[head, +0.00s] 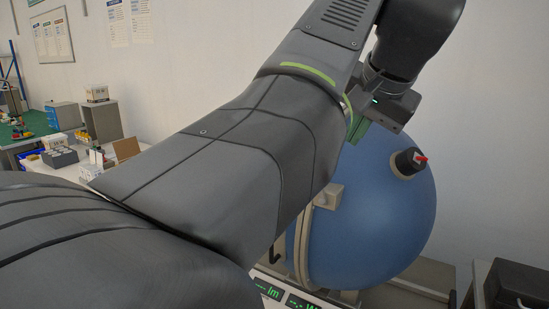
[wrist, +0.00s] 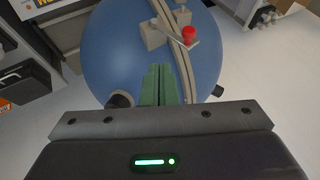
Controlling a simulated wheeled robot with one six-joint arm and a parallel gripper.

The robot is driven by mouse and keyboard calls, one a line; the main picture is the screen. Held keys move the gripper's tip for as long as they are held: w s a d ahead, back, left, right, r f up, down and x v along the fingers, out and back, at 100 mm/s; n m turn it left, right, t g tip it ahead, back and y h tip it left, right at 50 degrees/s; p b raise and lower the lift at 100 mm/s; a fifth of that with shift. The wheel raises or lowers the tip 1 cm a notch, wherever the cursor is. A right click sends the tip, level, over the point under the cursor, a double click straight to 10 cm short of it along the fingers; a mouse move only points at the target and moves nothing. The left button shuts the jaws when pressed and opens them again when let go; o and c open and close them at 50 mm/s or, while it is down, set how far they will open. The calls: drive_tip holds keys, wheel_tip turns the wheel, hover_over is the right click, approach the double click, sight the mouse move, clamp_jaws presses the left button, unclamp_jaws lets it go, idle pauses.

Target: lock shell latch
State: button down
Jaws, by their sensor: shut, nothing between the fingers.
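The blue sphere shell (head: 385,215) stands right of centre in the head view, partly behind my arm. It also fills the upper middle of the wrist view (wrist: 110,60). A pale seam flange (wrist: 176,48) runs along it. The latch there has a beige block (wrist: 152,38), a thin lever and a red knob (wrist: 189,34); the lever appears to lie across the seam. My gripper (wrist: 159,72) has its green fingers together and empty, below the latch in the picture and apart from the knob. In the head view the red knob is not identifiable and the fingers are mostly hidden.
A dark port with a red tip (head: 408,162) juts from the shell's upper right. A panel with green readouts (head: 285,295) sits below the shell. A dark box (head: 515,285) stands at lower right. Benches with boxes (head: 60,157) are far left.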

drive_tip(key=w+a+f+p, duration=0.1)
drive_tip(key=w+a+f, duration=0.3)
drive_tip(key=w+f, duration=0.4)
drive_tip(key=shift+w+f, duration=0.15)
drive_tip(key=shift+f, duration=0.05)
idle(0.6)
